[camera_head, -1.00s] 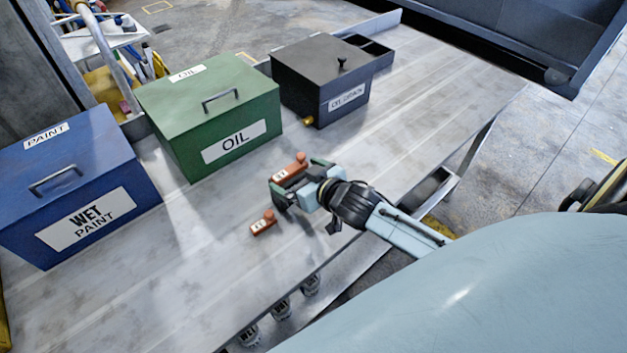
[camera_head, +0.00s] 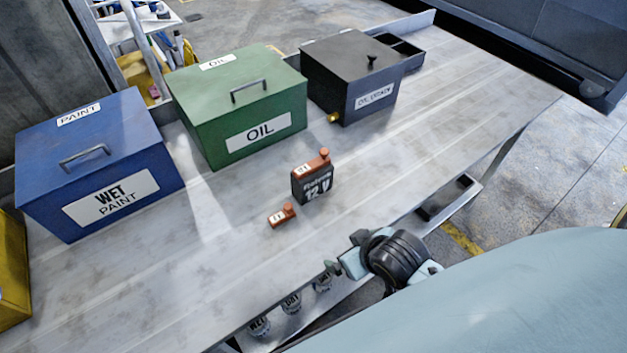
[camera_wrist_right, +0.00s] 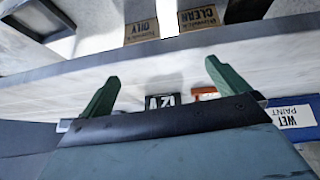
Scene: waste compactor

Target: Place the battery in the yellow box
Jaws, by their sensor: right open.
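The battery (camera_head: 312,187), a black block marked 12 V with a red-brown top, stands upright on the metal table in front of the green oil box. It also shows in the right wrist view (camera_wrist_right: 162,101), small, between the fingers. A small red-brown piece (camera_head: 281,215) lies beside it. A yellow box (camera_head: 12,270) is cut off by the left edge of the head view; its inside is hidden. My right gripper (camera_head: 343,262) is at the table's front edge, apart from the battery. In the right wrist view its green fingers (camera_wrist_right: 160,85) are spread and empty. My left gripper is not seen.
A blue wet-paint box (camera_head: 95,150), a green oil box (camera_head: 240,95) and a black oil-drain box (camera_head: 350,75) line the table's back. Knobs (camera_head: 291,302) sit on the front edge. The table (camera_head: 150,280) is clear at front left.

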